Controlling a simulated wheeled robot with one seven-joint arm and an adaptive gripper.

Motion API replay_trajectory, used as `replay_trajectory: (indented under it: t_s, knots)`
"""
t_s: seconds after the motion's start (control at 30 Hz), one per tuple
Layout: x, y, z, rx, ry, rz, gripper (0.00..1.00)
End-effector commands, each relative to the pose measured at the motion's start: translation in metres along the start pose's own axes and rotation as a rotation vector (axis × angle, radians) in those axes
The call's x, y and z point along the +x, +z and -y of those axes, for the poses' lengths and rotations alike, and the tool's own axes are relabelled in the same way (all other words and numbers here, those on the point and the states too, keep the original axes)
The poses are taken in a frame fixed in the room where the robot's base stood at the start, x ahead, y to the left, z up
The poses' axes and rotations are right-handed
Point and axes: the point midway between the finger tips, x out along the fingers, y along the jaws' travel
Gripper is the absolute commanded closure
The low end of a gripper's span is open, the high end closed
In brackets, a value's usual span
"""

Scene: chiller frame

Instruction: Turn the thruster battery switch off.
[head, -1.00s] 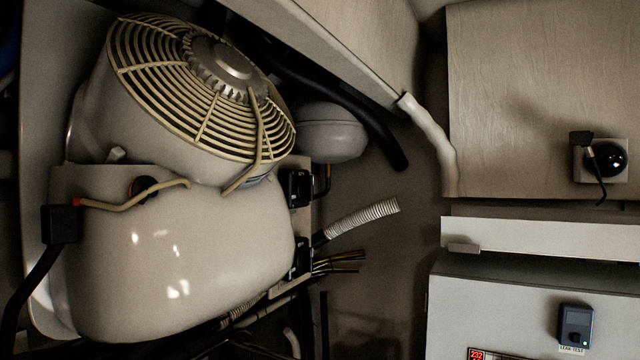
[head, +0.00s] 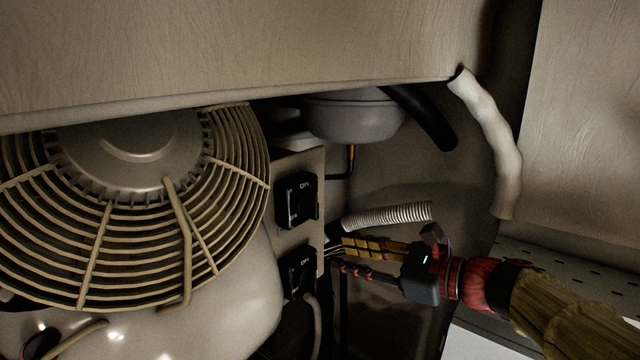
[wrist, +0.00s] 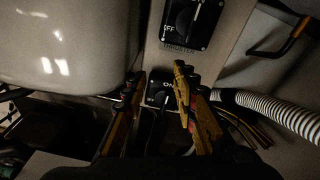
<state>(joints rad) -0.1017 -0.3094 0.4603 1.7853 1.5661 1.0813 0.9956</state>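Two black rotary switches sit one above the other on a beige panel. The upper switch (head: 297,202) shows "ON" at its top in the head view. In the wrist view the upper switch (wrist: 190,22) shows "OFF" at its left and a label below it that seems to read "THRUSTER". The lower switch (head: 300,270) also shows in the wrist view (wrist: 158,96), between my fingers in the picture. My gripper (head: 338,254) (wrist: 160,74) is open and empty, just right of the panel at the lower switch's height. I cannot tell for certain where either knob points.
A fan cage (head: 130,210) and pale tank stand left of the panel. A grey rounded vessel (head: 352,118) and a wooden board (head: 230,45) are above. A ribbed white hose (head: 388,215) runs just above my gripper. Thin wires lie by my fingers in the wrist view.

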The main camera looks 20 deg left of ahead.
Motion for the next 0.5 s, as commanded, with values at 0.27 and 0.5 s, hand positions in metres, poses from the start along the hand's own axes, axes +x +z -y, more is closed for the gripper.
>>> replay_trajectory:
  t_s: [0.27,0.5]
  knots:
    - [0.013,0.055,0.051,0.240,-0.051,0.157,0.72]
    - [0.037,0.060,0.055,0.258,-0.052,0.169,0.72]
